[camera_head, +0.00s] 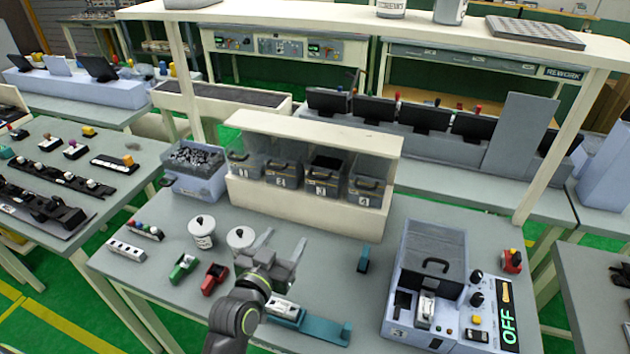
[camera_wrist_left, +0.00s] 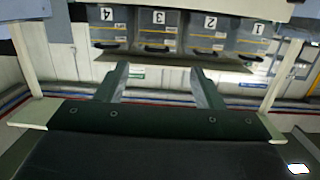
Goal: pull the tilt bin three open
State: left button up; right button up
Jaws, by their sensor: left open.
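Tilt bin three (camera_head: 322,180) is a grey, clear-fronted bin with a black handle and a "3" label, set in the cream bin rack (camera_head: 310,214) between bin two (camera_head: 283,174) and bin four (camera_head: 365,189). A dark area shows in its upper part; its front looks in line with its neighbours. It also shows upside down in the left wrist view (camera_wrist_left: 157,28). My left gripper (camera_head: 281,246) is open and empty, in front of the rack and apart from the bins; its fingers also show in the wrist view (camera_wrist_left: 160,82). My right gripper is out of view.
White lidded jars (camera_head: 202,233), green (camera_head: 183,268) and red (camera_head: 214,279) parts, and a teal holder (camera_head: 325,330) lie around my left arm. A parts bin (camera_head: 195,172) stands left of the rack. A test box (camera_head: 430,285) stands at right. An upper shelf (camera_head: 400,22) spans above.

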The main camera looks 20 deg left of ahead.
pick_arm(q)
jog(key=w+d+r+t+p, duration=0.1)
jog(key=w+r+p, duration=0.1)
jog(key=w, duration=1.7)
jog(key=shift+d+p, duration=0.15)
jog(key=shift+p, duration=0.15)
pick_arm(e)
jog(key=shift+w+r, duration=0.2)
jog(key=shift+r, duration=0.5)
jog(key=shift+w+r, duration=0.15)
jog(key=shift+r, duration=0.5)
pick_arm(q)
jog(key=shift+w, duration=0.1)
jog(key=shift+c, duration=0.2)
